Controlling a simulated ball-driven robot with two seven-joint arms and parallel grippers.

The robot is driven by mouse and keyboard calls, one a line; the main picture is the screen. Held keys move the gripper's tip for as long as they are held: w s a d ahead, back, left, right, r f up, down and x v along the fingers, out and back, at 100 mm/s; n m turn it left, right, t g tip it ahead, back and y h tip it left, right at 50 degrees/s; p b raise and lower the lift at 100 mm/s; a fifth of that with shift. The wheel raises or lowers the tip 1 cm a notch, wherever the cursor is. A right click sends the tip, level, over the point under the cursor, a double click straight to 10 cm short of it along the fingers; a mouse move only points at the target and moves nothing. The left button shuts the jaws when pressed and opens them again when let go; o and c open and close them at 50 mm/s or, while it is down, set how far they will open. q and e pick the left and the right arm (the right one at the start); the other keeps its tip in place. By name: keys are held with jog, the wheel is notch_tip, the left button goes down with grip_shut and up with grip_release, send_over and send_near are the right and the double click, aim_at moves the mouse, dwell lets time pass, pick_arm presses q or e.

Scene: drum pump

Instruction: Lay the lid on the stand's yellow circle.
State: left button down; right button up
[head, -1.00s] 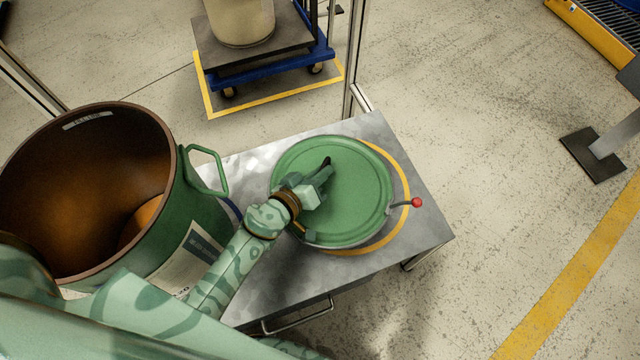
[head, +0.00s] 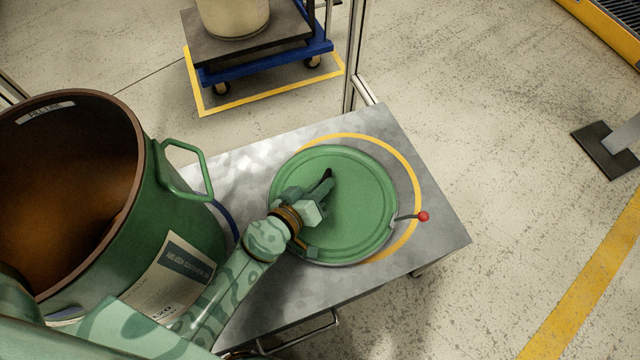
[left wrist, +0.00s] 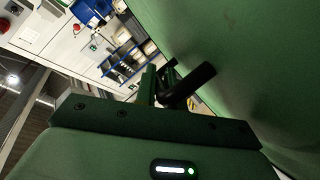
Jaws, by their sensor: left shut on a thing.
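The round green lid (head: 350,205) is over the steel stand (head: 440,240) in the head view. The stand's yellow circle (head: 411,165) shows past the lid at the top and right, so the lid sits off-centre towards the lower left. I cannot tell whether the lid touches the stand. My left gripper (head: 322,184) is shut on the lid's dark handle, which shows in the left wrist view (left wrist: 192,84). The lid's green face (left wrist: 255,70) fills that view's right side. My right gripper is not in view.
An open green drum (head: 175,225) with a brown inside stands left of the stand. A lever with a red knob (head: 423,216) sticks out at the lid's right edge. A metal post (head: 353,60) rises behind the stand. A blue trolley (head: 265,68) is further back.

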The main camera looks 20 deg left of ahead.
pick_arm(q)
jog(key=shift+r, duration=0.15)
jog(key=c, duration=1.5)
grip_release()
